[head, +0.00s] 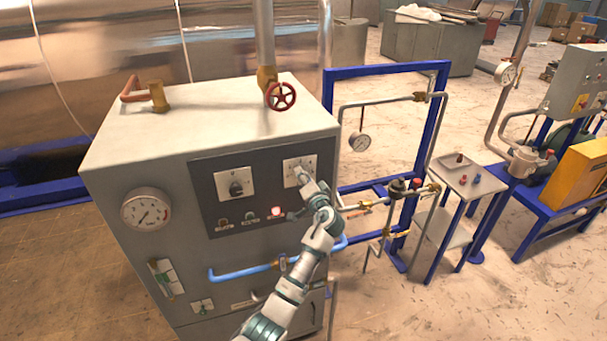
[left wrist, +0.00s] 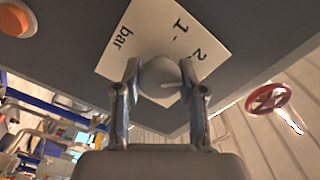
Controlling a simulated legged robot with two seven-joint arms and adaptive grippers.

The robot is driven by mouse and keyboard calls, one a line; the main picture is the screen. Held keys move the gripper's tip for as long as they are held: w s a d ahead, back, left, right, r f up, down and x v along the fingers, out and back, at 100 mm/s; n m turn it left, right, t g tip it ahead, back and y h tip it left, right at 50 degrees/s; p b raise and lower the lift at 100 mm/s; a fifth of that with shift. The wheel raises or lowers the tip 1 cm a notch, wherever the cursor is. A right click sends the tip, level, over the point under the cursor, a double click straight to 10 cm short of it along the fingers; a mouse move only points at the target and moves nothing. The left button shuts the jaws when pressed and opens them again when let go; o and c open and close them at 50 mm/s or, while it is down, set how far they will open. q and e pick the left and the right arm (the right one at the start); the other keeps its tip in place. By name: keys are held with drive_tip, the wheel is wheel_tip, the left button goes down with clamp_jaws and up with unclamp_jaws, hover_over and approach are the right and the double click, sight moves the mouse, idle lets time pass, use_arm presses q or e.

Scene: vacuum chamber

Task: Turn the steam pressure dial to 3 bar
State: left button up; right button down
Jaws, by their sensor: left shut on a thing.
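The steam pressure dial is a round grey knob (left wrist: 160,76) on a white plate (left wrist: 118,42) marked "bar", "1" and "2" in the left wrist view. In the head view the dial's plate (head: 290,166) is at the upper right of the dark panel. My left gripper (head: 302,180) reaches the dial from below right and hides most of the knob. In the left wrist view its two fingers (left wrist: 160,92) are shut around the knob, one on each side. My right gripper is not in view.
A second knob (head: 236,188) sits left on the same panel, above small buttons and a lit red-white button (head: 277,211). A round gauge (head: 146,209) is on the cabinet's left. A red handwheel (head: 281,96) stands above. A blue pipe handle (head: 240,273) runs below the panel.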

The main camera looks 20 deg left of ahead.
use_arm(q)
drive_tip(key=m+p, duration=0.2)
drive_tip(key=m, duration=0.2)
drive_tip(key=shift+m, duration=0.3)
drive_tip(key=shift+f+m, duration=0.2)
drive_tip(key=shift+m, duration=1.8)
drive_tip(key=shift+f, duration=0.1)
drive_tip(key=o, duration=1)
drive_tip(key=shift+d, duration=0.1)
drive_tip(key=shift+o, duration=0.6)
drive_tip(key=shift+w, duration=0.25)
drive_tip(key=shift+s+d, duration=0.1)
